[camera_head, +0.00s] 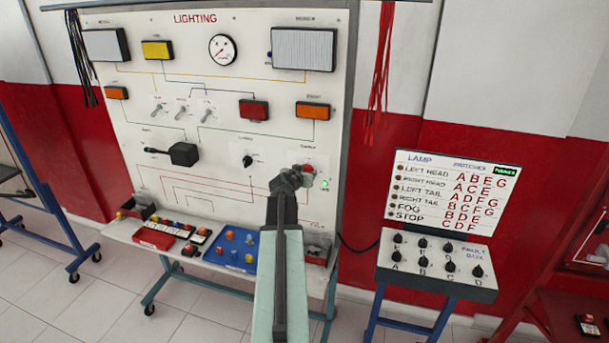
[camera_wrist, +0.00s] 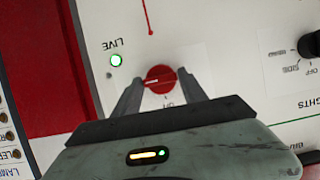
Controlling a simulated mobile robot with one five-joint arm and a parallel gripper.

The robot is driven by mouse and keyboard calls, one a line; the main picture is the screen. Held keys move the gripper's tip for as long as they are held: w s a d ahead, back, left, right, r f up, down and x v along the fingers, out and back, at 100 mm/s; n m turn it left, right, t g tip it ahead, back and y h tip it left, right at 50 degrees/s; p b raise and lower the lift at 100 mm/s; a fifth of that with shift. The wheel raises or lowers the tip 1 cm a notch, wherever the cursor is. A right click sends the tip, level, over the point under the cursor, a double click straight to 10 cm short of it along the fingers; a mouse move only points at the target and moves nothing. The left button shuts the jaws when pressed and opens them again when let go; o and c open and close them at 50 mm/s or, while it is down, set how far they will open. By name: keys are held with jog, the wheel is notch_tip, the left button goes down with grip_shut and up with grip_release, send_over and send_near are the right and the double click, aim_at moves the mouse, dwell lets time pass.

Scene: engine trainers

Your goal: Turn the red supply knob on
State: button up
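The red supply knob (camera_wrist: 160,79) is on the white panel in the wrist view, with a pale pointer line across its face. My gripper (camera_wrist: 162,86) has one finger on each side of the knob. I cannot tell whether the fingers press on it or stand slightly apart. A green lamp (camera_wrist: 116,60) beside the word LIVE is lit. In the head view my gripper (camera_head: 300,174) is at the lower right of the LIGHTING board (camera_head: 225,105), and the knob (camera_head: 308,167) shows partly behind it. The green lamp (camera_head: 325,184) glows just right of it.
A black rotary knob (camera_head: 247,161) is left of my gripper on the board. A bench shelf (camera_head: 200,265) below holds a blue tray (camera_head: 262,262) and several small parts. A fault box (camera_head: 440,262) with several black knobs stands to the right, under a lamp chart (camera_head: 453,190).

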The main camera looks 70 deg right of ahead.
jog(key=shift+o, duration=1.2)
jog(key=p+v, duration=0.3)
jog(key=v, duration=0.4)
jog(key=shift+a, duration=0.4)
jog(key=shift+r, duration=0.15)
